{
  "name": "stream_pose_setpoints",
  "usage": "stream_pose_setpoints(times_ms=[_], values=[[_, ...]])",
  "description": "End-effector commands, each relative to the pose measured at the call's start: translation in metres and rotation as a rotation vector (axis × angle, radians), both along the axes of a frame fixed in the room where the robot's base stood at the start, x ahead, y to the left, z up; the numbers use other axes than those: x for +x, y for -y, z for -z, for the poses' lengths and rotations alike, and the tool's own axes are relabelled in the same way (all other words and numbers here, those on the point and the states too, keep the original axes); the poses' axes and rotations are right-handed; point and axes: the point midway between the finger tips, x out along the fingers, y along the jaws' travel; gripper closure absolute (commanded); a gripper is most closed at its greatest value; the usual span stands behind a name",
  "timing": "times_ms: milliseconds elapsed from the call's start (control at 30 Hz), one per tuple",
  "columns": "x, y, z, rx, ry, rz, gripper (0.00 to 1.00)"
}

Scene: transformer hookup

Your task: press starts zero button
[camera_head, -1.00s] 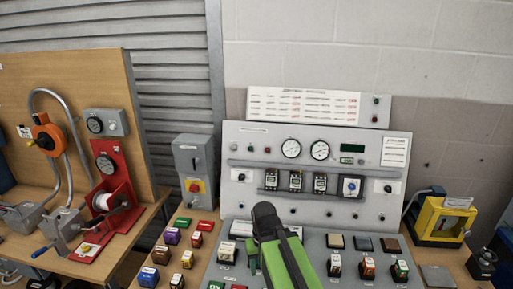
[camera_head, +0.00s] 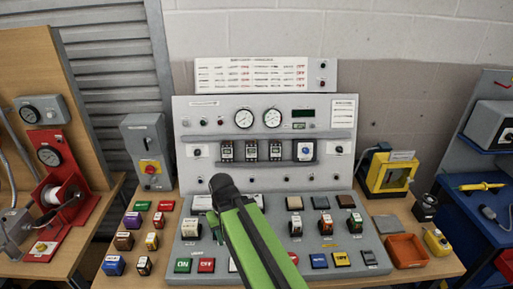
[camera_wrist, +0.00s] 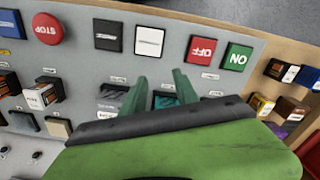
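My gripper (camera_wrist: 160,76) hangs over the sloping button panel (camera_head: 255,240), with its two teal fingers apart and nothing between them. In the wrist view the panel appears upside down. Ahead of the fingertips are a white button (camera_wrist: 150,41), a black button (camera_wrist: 108,35), a red OFF button (camera_wrist: 201,50) and a green ON button (camera_wrist: 238,56). A round red STOP button (camera_wrist: 48,29) is at left. No label reading starts zero can be made out. My arm hides the panel's middle in the head view.
An upright panel with gauges (camera_head: 257,118) stands behind the buttons. Loose coloured blocks (camera_head: 138,235) lie at left. A yellow box (camera_head: 390,175) and an orange tray (camera_head: 406,250) are at right. Raised switches (camera_wrist: 42,92) stand near the fingers.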

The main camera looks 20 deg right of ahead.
Motion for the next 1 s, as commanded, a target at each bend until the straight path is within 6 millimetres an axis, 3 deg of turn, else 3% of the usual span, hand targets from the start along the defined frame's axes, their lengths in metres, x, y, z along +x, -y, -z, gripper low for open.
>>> stream_pose_setpoints(times_ms=[33, 267, 1000], values=[[0.0, 0.0, 0.0, 0.0, 0.0, 0.0, 0.72], [0.0, 0.0, 0.0, 0.0, 0.0, 0.0, 1.0], [0.0, 0.0, 0.0, 0.0, 0.0, 0.0, 1.0]])
